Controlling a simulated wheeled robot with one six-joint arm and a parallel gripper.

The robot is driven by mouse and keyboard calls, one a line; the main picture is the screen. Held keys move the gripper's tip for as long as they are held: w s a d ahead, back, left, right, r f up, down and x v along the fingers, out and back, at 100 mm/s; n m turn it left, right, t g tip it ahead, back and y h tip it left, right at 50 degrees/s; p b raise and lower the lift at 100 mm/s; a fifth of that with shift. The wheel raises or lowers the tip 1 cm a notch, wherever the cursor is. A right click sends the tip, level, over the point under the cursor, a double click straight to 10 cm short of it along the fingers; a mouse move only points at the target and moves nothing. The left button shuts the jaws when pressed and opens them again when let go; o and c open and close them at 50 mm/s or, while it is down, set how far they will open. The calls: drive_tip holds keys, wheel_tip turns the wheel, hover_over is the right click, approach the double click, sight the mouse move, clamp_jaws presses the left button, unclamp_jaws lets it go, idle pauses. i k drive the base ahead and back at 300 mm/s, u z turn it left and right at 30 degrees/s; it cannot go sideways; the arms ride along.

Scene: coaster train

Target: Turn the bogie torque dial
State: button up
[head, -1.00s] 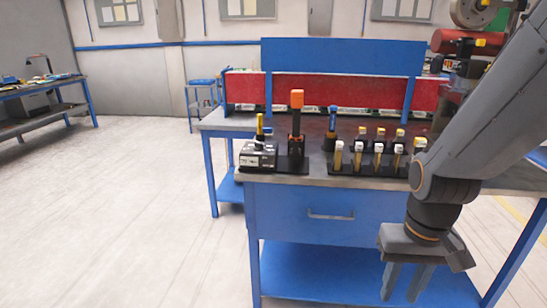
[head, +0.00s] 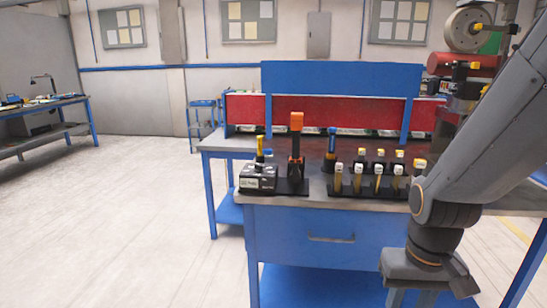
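I cannot clearly make out the bogie torque dial. A small grey-and-black box (head: 258,178) with a yellow-topped handle stands at the left front of the workbench (head: 225,143), but I cannot tell whether it carries the dial.
An orange-topped tool (head: 296,122) and a blue-topped tool (head: 331,142) stand upright on the bench. Several yellow-handled tools stand in a black rack (head: 350,190) beside them. A red cylinder (head: 462,65) is at the upper right. The floor to the left (head: 120,200) is clear.

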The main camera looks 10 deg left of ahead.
sight(258, 168)
drive_tip(key=k, duration=0.6)
drive_tip(key=u, duration=0.75)
drive_tip(key=i, duration=1.3)
drive_tip(key=z, duration=0.15)
